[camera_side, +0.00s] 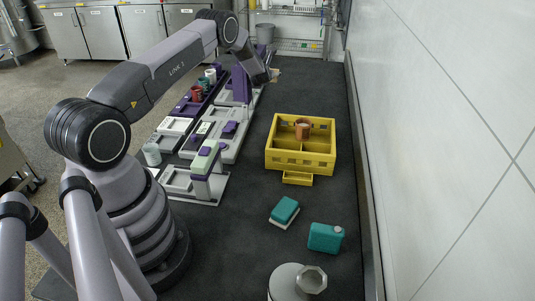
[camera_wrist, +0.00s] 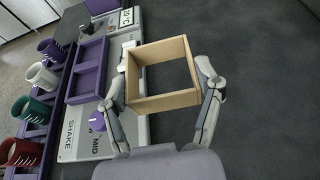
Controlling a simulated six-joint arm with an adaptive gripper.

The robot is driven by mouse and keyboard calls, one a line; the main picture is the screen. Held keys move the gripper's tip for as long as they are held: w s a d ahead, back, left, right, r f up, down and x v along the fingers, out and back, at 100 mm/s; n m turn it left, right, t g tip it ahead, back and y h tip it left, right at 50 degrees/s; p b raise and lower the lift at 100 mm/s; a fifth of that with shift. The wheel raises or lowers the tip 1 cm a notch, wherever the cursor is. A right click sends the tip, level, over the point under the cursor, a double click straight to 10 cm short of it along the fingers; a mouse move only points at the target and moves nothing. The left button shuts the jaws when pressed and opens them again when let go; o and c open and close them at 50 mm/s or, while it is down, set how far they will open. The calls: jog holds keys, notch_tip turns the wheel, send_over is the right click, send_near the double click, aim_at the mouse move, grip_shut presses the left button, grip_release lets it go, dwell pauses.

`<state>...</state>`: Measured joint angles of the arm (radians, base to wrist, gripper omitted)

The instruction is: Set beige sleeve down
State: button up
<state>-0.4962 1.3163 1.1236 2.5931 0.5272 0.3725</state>
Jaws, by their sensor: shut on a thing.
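The beige sleeve (camera_wrist: 163,104) is a hollow, square, open-ended frame with thin walls. In the wrist view it sits between the two fingers of my gripper (camera_wrist: 163,78), one finger against its left side and one against its right. My gripper is shut on it. Dark surface shows through its opening. In the side view my gripper is at the far end of the bench, mostly hidden behind my wrist, and only a small tan bit of the sleeve (camera_side: 275,75) shows beside it. I cannot tell its height above the bench.
A grey station panel (camera_wrist: 132,137) with a purple tray (camera_wrist: 88,70) lies left of the sleeve. A purple rack (camera_wrist: 58,98) holds several mugs. Dark bench (camera_wrist: 260,80) to the right is clear. A yellow divided crate (camera_side: 300,158), teal-topped sponge (camera_side: 285,210) and teal canister (camera_side: 325,238) stand nearer.

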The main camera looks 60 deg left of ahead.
notch_tip(320, 180, up, 8)
jog(key=s+d+r+m+t+h, duration=0.1)
jog(key=d+r, duration=0.3)
jog(key=d, duration=0.6)
jog(key=d+r+m+t+h, duration=0.1)
jog(key=d+r, duration=0.2)
jog(key=d, duration=0.7)
jog(key=s+d+r+m+h, duration=0.1)
jog(key=s+d+r, duration=0.2)
jog(key=s+d, duration=0.5)
jog(key=s+d+r+m+t+h, duration=0.1)
jog(key=s+d+r+m+h, duration=0.1)
jog(key=s+d, duration=0.7)
jog(key=shift+d+r+m+h, duration=0.3)
jog(key=shift+d+r, duration=0.55)
jog(key=shift+d, duration=0.35)
jog(key=shift+w+a, duration=0.1)
jog(key=shift+w, duration=0.05)
